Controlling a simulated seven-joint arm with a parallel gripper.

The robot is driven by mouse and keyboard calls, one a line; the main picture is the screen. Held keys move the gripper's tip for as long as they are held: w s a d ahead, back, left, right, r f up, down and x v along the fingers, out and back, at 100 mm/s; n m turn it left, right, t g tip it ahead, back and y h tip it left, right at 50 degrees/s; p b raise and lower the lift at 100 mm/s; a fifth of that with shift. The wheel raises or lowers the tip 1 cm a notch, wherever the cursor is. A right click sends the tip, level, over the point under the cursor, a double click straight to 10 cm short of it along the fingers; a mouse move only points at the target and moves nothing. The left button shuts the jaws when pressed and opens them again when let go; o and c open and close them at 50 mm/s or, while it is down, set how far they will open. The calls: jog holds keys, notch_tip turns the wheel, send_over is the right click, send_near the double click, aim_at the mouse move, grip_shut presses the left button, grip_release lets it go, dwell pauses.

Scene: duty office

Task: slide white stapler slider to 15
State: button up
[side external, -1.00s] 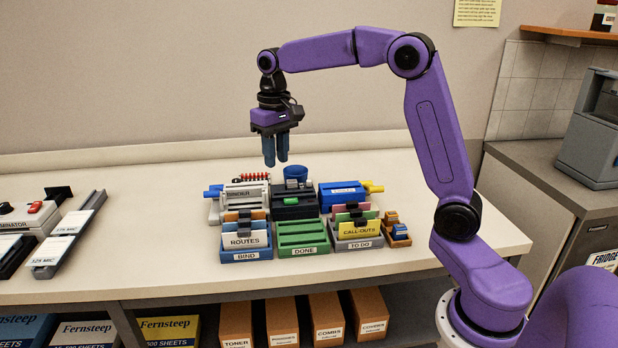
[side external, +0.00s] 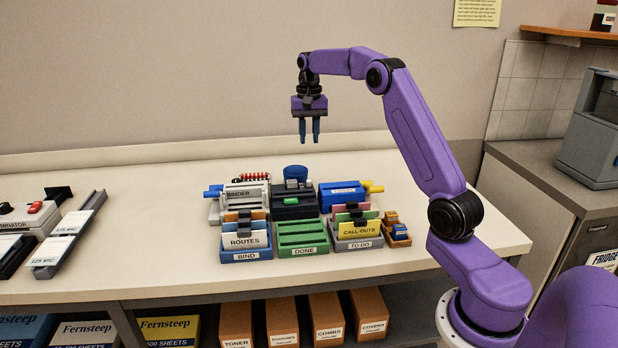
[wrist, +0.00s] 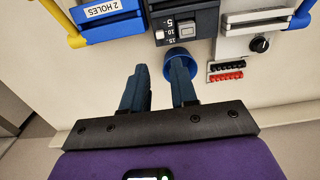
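The dark stapler unit (side external: 293,207) stands in the middle of the back row on the counter, with a green part on its front side. In the wrist view the stapler (wrist: 189,14) shows at top centre with a scale marked 5, 10 and 15. A small white slider (wrist: 160,34) sits left of the scale, seemingly near 10; its exact mark is hard to read. My gripper (side external: 309,138) hangs empty, fingers down, well above and behind the stapler. In the wrist view its fingers (wrist: 160,70) are apart, with nothing between them.
A blue cup (side external: 295,172) stands right behind the stapler. A grey binder machine (side external: 246,194) is to the left and a blue hole punch (side external: 342,195) to the right. Card trays stand in front, including the green DONE tray (side external: 302,251). The counter behind is mostly bare.

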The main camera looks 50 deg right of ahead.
aim_at(309, 183)
notch_tip(309, 183, down, 14)
jog(key=shift+r, duration=0.1)
dwell(0.4)
